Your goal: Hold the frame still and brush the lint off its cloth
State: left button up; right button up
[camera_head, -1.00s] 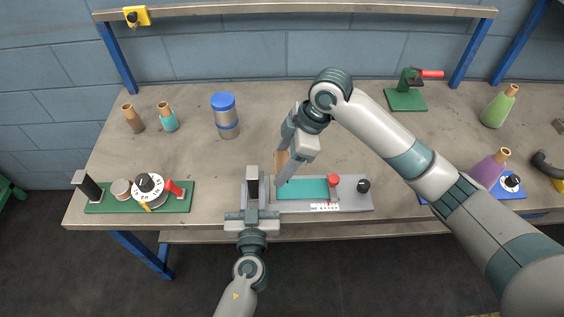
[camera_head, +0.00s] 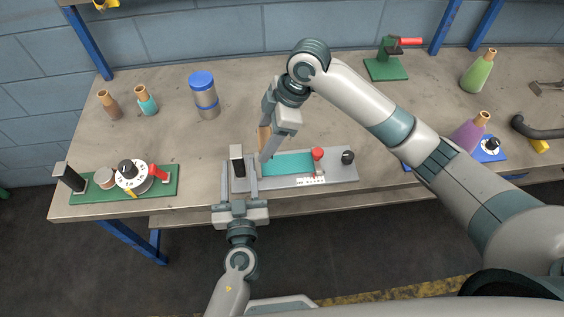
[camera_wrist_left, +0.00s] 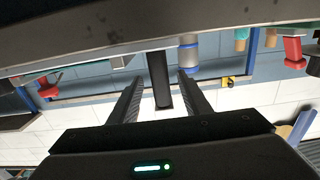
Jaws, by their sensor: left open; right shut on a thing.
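The frame (camera_head: 330,178) is a grey plate near the bench's front edge, with teal cloth (camera_head: 290,163) in its middle. A dark upright post (camera_head: 237,162) stands at its left end; a red knob and a black knob are at its right. My left gripper (camera_head: 240,180) is open, its fingers on either side of the post; the left wrist view shows the dark post (camera_wrist_left: 160,80) between the fingers with gaps. My right gripper (camera_head: 270,143) is shut on a brown brush (camera_head: 264,138) at the cloth's left end. The brush's lower end and any lint cannot be made out.
A green board with a dial (camera_head: 130,174) lies at the left. Two small bottles and a blue-lidded canister (camera_head: 204,96) stand behind. A green stand with a red handle (camera_head: 386,68), a green bottle and a purple bottle (camera_head: 470,132) are at the right. The bench behind the frame is clear.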

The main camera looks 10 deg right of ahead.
pick_arm(q)
jog(key=s, duration=0.9)
pick_arm(e)
jog(key=shift+s, duration=0.1)
dwell(0.4)
